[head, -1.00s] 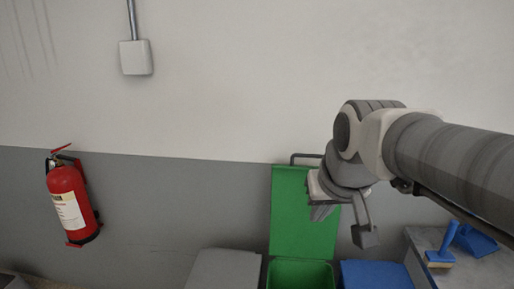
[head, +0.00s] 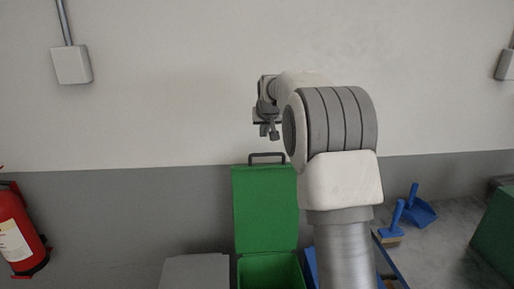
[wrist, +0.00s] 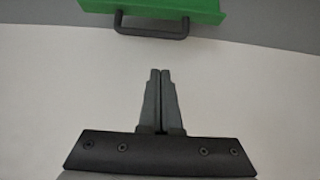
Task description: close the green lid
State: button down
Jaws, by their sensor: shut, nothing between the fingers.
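The green lid (head: 265,208) stands open and upright against the wall, behind the green bin (head: 270,272). A dark handle (head: 267,156) sits on the lid's top edge. In the wrist view the lid's edge (wrist: 165,10) and the handle (wrist: 150,32) show at the top. My gripper (head: 270,132) is above the handle in the head view, apart from it. In the wrist view my gripper (wrist: 160,72) is shut and empty, its fingers together and pointing toward the handle. My arm covers the area right of the lid.
A grey bin lid (head: 196,272) is left of the green bin, and a blue bin (head: 311,266) is partly hidden at right. A blue brush (head: 394,222) and dustpan (head: 420,209) lie on a grey surface. A fire extinguisher (head: 18,232) hangs at left.

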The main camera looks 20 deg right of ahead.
jog(key=shift+s+d+f+p+x, duration=0.1)
jog(key=shift+s+f+p+x, duration=0.2)
jog(key=shift+x, duration=1.4)
jog(key=shift+s+d+f+p+x, duration=0.1)
jog(key=shift+s+p+x, duration=0.2)
jog(key=shift+x, duration=1.35)
jog(key=shift+s+f+p+x, duration=0.2)
jog(key=shift+p+x, duration=0.2)
jog(key=shift+x, duration=1.3)
jog(key=shift+s+f+b, duration=0.1)
jog(key=shift+b, duration=0.2)
